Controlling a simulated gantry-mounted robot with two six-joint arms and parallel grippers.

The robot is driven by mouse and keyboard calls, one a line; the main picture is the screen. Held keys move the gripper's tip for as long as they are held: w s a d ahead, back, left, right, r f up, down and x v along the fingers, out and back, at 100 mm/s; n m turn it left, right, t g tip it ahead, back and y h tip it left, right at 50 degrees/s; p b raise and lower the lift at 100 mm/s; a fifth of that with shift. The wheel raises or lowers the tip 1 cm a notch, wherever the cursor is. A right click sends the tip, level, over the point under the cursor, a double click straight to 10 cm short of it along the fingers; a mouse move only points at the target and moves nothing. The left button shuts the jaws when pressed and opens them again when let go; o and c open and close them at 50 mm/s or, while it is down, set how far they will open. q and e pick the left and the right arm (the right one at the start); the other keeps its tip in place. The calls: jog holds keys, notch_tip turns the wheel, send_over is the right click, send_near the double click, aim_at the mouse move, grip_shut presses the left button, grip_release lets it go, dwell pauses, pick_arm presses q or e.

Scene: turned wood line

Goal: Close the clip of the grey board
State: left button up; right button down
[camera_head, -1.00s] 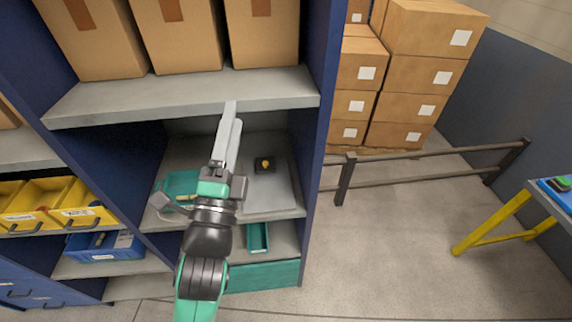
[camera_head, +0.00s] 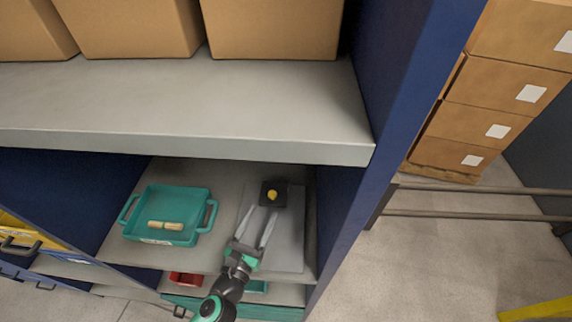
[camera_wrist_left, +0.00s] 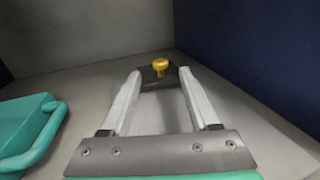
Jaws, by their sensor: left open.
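The grey board (camera_head: 288,240) lies flat on the middle shelf, toward its right side. Its dark clip (camera_head: 267,201) with a yellow knob (camera_head: 272,194) sits at the board's far end. In the left wrist view the clip (camera_wrist_left: 150,79) and its upright yellow knob (camera_wrist_left: 160,65) show between and beyond the fingertips. My left gripper (camera_head: 263,211) is open and empty over the board, fingers pointing at the clip. I cannot tell whether the fingertips touch the clip. My right gripper is not in view.
A teal tray (camera_head: 134,222) with a light wooden piece (camera_head: 165,225) stands left of the board. The upper shelf (camera_head: 200,148) overhangs from above, and a blue side panel (camera_head: 395,130) stands close on the right. A red bin (camera_head: 186,279) sits below.

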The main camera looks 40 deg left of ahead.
aim_at(277, 190)
pick_arm(q)
jog(key=shift+w+a+f, duration=0.15)
jog(key=shift+w+f, duration=0.05)
jog(key=shift+w, duration=0.1)
jog(key=b+x, duration=0.1)
jog(key=x, duration=0.9)
jog(key=shift+w+a, duration=0.15)
jog(key=shift+w, duration=0.25)
grip_shut()
dwell(0.7)
